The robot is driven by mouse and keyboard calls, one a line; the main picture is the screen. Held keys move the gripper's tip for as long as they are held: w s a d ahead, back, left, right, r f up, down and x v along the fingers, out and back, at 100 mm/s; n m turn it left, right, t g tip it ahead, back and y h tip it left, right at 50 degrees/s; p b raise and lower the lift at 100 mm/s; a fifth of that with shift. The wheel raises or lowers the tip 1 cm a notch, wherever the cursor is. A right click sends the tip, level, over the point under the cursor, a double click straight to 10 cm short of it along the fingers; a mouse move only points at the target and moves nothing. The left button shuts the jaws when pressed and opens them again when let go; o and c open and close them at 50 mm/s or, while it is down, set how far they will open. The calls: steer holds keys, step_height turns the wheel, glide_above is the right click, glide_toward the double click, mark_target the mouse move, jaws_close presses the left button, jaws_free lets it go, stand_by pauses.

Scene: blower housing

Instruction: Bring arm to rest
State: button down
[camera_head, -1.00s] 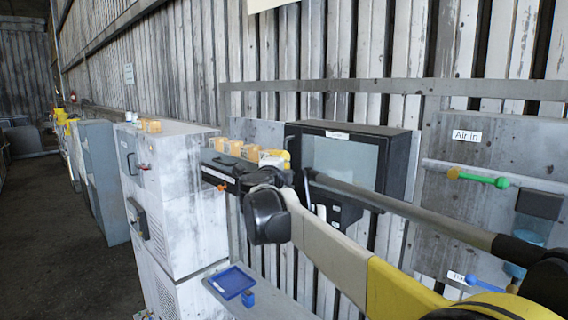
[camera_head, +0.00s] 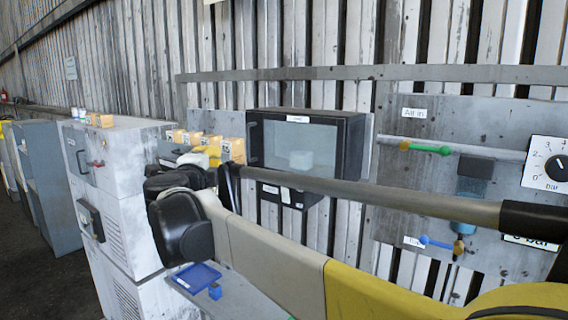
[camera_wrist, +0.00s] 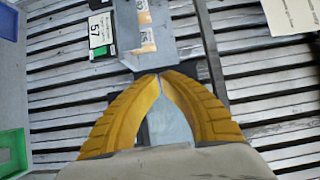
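My arm crosses the lower right of the head view, with yellow and beige links and black joints. My gripper (camera_wrist: 160,77) shows in the wrist view with two ridged yellow fingers. Their tips meet or nearly meet, and I see nothing held between them. Beyond the tips are a grey flat strip and a slatted surface. In the head view the gripper end is partly hidden behind my black wrist joints, close to the row of orange-and-white boxes (camera_head: 233,150). I cannot tell its distance from them.
A dark-framed cabinet with a glass front (camera_head: 305,145) hangs on the slatted wall. An "Air in" panel (camera_head: 408,185) with green and blue valve handles is at right. A white cabinet (camera_head: 125,150) stands at left. A blue tray (camera_head: 196,276) lies on a low shelf. The floor at left is clear.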

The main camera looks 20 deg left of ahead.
steer(key=w+d+f+n+y+b, duration=0.1)
steer(key=d+n+b, duration=0.1)
steer(key=d+b, duration=0.25)
steer(key=w+d+f+n+y+b, duration=0.1)
steer(key=w+d+f+n+b, duration=0.15)
steer(key=d, duration=0.25)
steer(key=s+d+f+n+g+y+b, duration=0.1)
steer(key=s+d+f+n+b, duration=0.25)
steer(key=d+f+b, duration=0.35)
steer(key=s+d+f+n+g+y+b, duration=0.1)
steer(key=s+d+f+n+y+b, duration=0.1)
steer(key=d+f+n, duration=0.45)
steer(key=s+d+f+g+h+b, duration=0.2)
steer(key=s+d+f+b, duration=0.3)
steer(key=s+d+f, duration=0.3)
steer(key=s+d+f+g+h+b, duration=0.3)
steer(key=s+d+f, duration=0.5)
steer(key=d+f, duration=0.6)
steer(key=s+d+f+g+h+b, duration=0.3)
steer(key=s+d+f+b, duration=0.4)
steer(key=f, duration=1.5)
steer(key=s+d+h, duration=0.1)
steer(key=d, duration=0.3)
steer(key=shift+d+n, duration=0.35)
steer(key=shift+d, duration=0.05)
